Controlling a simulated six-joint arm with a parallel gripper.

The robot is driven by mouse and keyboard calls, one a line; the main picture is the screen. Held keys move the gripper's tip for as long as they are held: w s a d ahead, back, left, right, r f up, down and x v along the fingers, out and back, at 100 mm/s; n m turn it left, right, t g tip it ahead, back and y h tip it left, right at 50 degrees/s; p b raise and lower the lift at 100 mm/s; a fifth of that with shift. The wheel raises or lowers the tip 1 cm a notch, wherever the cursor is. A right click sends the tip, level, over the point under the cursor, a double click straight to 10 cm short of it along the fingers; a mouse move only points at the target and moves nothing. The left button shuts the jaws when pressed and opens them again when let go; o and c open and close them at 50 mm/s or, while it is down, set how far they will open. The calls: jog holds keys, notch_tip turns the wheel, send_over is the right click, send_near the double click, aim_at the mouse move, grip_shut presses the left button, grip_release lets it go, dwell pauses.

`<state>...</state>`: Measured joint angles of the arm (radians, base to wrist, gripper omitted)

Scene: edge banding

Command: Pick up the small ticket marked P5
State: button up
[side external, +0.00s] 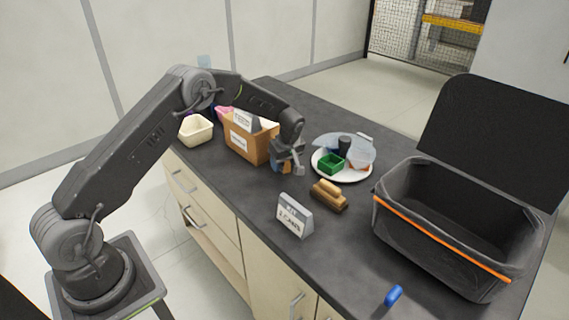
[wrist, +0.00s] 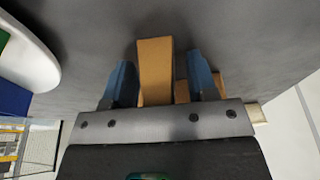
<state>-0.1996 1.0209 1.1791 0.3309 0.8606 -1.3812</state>
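No ticket with a readable P5 shows in either view. My gripper (side external: 287,168) is low over the dark worktop, between the cardboard box and the white plate. In the wrist view its two blue-grey fingers (wrist: 162,80) stand apart. A tan block-like piece (wrist: 155,68) shows between them, close to the left finger, with a gap to the right finger. I cannot tell whether it touches either finger. More tan material (wrist: 218,86) shows behind the right finger, partly hidden. In the side view, orange-brown bits show beside the fingertips.
A cardboard box (side external: 240,143) with a sign and a cream bin (side external: 196,129) stand left. A white plate (side external: 349,176) holds a green tray (side external: 331,163). A brush-like brown object (side external: 329,196), a grey sign (side external: 294,215), a blue object (side external: 393,296) and an open black bag (side external: 455,235) lie rightward.

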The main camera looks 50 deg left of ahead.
jog(key=c, duration=0.8)
